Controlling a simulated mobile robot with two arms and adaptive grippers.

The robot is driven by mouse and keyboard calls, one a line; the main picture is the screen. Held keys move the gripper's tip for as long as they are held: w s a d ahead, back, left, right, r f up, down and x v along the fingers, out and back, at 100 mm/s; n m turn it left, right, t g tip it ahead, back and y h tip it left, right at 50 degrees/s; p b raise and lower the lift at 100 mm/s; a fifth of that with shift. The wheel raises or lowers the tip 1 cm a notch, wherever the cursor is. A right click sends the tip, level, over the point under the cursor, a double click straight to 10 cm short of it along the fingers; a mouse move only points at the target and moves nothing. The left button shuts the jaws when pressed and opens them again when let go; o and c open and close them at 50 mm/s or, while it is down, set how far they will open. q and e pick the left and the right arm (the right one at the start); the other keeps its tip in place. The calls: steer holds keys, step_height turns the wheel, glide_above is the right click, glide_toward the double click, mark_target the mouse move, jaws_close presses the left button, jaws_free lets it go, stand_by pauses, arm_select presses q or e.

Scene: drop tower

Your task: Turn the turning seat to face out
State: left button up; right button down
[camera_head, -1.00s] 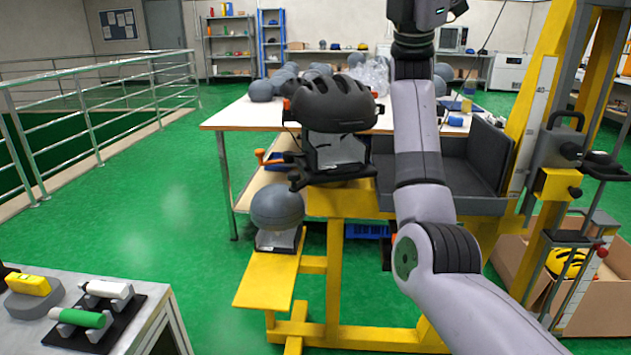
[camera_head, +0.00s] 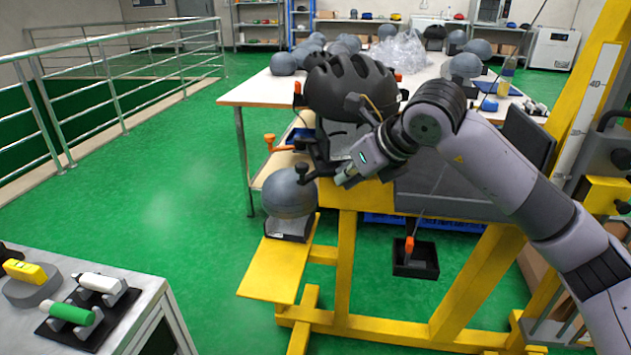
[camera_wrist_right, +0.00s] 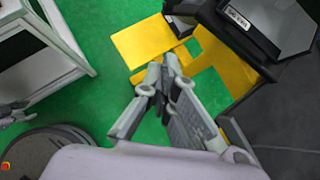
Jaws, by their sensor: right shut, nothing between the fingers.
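The turning seat (camera_head: 337,142) is the grey-white and dark holder under a black helmet (camera_head: 350,88), on top of the yellow frame. The seat is partly hidden by the helmet and my right wrist. A dark bar with a black knob (camera_head: 303,172) sticks out at its lower left. My right gripper (camera_head: 343,178) is just below and in front of the seat, close to that bar; I cannot tell if they touch. In the right wrist view, the gripper (camera_wrist_right: 165,80) has its fingers together and empty. A dark block with a white label (camera_wrist_right: 238,18) is beyond it. My left gripper is out of view.
A grey ball-shaped form (camera_head: 289,195) sits on a lower yellow step (camera_head: 272,270). An orange-tipped lever (camera_head: 270,140) stands left of the seat. A black tray (camera_head: 415,262) hangs below at the right. A side bench (camera_head: 130,325) is at lower left. Green floor lies open between.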

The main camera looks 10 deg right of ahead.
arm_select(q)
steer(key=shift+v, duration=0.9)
arm_select(e)
steer(key=w+a+r+x, duration=0.1)
steer(key=r+x, duration=0.1)
steer(key=x, duration=1)
steer(key=shift+w, duration=0.4)
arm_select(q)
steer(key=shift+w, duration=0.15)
arm_select(e)
steer(key=shift+a, duration=0.15)
